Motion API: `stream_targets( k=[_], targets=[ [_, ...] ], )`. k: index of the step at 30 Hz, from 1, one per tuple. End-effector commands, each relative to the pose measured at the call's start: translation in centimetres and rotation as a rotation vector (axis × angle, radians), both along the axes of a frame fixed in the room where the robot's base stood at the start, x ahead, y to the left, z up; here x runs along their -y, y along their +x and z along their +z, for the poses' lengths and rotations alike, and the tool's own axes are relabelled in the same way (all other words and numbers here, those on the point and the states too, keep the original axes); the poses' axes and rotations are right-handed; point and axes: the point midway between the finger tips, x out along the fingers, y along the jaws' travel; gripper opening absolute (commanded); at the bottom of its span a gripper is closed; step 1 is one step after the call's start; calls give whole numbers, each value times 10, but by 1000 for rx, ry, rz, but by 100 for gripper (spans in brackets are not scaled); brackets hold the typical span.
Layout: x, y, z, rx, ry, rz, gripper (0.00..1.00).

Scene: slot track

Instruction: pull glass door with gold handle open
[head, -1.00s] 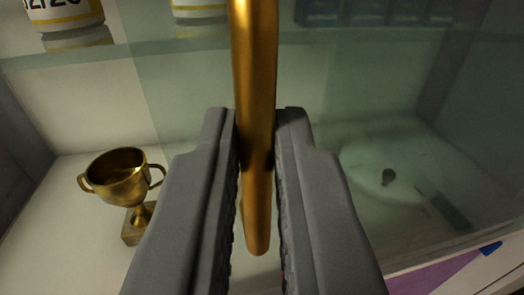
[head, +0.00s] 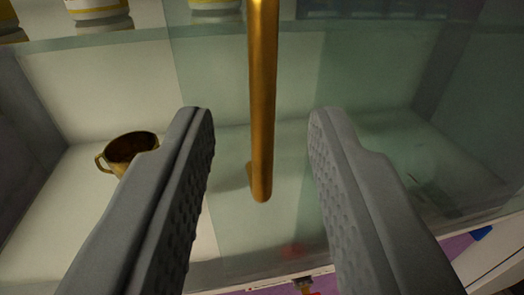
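The gold handle (head: 262,110) is a vertical bar that comes down from the top of the head view and ends near the middle. It is on the glass door (head: 375,160), a greenish see-through pane covering the right part of the cabinet. The pane's left edge shows to the left of the handle. My gripper (head: 262,120) is open, with one grey finger on each side of the handle. Gaps show between the handle and both fingers, so it is not gripped.
A gold trophy cup (head: 128,150) stands on the cabinet's lower level at left, partly hidden by my left finger. White-and-yellow jars (head: 98,12) stand on the glass shelf (head: 110,37) above. A purple surface with a blue patch (head: 482,233) lies below at right.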

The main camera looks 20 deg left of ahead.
Motion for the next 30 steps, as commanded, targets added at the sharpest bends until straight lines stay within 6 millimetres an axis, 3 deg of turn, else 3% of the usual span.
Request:
stream_targets(
  k=[21,30],
  targets=[
    [45,-99,1,0,1,1,32],
    [57,-124,0,0,0,0,32]
  ],
)
